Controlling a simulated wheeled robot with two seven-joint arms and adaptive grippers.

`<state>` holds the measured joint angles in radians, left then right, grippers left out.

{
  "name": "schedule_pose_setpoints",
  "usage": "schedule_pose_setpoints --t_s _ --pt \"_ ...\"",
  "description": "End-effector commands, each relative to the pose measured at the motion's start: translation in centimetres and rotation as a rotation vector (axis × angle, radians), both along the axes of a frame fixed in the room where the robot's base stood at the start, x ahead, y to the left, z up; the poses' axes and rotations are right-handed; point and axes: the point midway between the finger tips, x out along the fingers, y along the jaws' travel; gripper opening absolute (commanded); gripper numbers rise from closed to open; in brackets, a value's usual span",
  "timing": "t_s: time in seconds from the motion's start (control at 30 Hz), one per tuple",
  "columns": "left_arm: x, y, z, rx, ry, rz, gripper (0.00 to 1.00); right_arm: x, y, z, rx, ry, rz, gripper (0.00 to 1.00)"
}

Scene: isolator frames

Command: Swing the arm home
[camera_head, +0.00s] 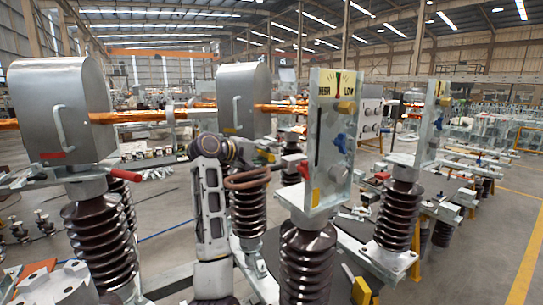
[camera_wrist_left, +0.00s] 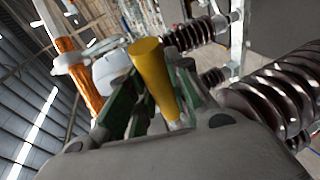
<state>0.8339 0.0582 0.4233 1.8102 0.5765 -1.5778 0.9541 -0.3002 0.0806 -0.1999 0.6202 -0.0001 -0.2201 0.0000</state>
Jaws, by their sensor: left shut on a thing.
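A copper-coloured tube arm (camera_head: 150,115) runs level between two grey metal housings (camera_head: 60,108) (camera_head: 244,98). A further copper length (camera_head: 281,109) reaches from the right housing toward an upright plate (camera_head: 331,140); its far end is hidden behind the plate. My left gripper (camera_head: 262,157) is below the right housing, its fingers small and partly hidden in the head view. In the left wrist view its green fingers (camera_wrist_left: 150,105) are shut on a yellow cylindrical handle (camera_wrist_left: 152,75). A copper tube (camera_wrist_left: 78,75) shows beyond at left. My right gripper is not in view.
Brown ribbed insulators (camera_head: 100,240) (camera_head: 308,262) carry the housings and plate close to my left arm. A red handle (camera_head: 126,174) juts out at left. A second plate (camera_head: 432,122) stands at right. Open floor (camera_head: 490,250) lies at far right.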

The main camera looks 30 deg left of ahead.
Motion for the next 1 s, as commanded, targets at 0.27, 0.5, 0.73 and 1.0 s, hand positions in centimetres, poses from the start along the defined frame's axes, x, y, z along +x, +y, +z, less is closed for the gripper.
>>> schedule_pose_setpoints --t_s 0.27,0.5,0.73,1.0 --pt "-0.31 0.29 -0.15 0.000 0.004 -0.016 0.00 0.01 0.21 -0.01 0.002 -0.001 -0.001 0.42" --pt "-0.29 0.26 -0.15 0.000 0.003 -0.015 0.33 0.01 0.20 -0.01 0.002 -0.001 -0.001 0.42" --pt "-0.30 0.25 -0.06 0.000 0.001 -0.015 0.42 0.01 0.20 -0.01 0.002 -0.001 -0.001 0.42" --pt "-0.51 0.35 0.06 0.000 0.000 -0.015 0.42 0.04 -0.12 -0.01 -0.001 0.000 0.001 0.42"
